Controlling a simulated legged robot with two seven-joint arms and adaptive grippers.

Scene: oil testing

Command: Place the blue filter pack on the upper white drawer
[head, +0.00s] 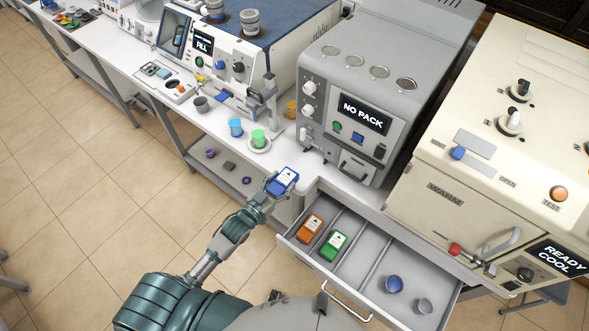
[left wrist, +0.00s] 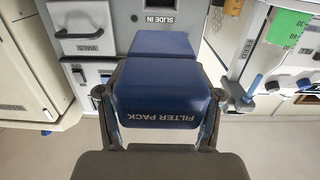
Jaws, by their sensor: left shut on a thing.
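The blue filter pack (head: 285,179), with a white label, is held in my left gripper (head: 271,187) in the head view. In the left wrist view the pack (left wrist: 160,90) fills the middle, with "FILTER PACK" lettering upside down, and the fingers of my left gripper (left wrist: 158,98) close on its two sides. The white drawer (head: 362,263) is pulled open below the bench edge. The held pack is just beyond the drawer's left end, in front of the bench. My right gripper is not in view.
A grey machine (head: 372,95) reads "NO PACK".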

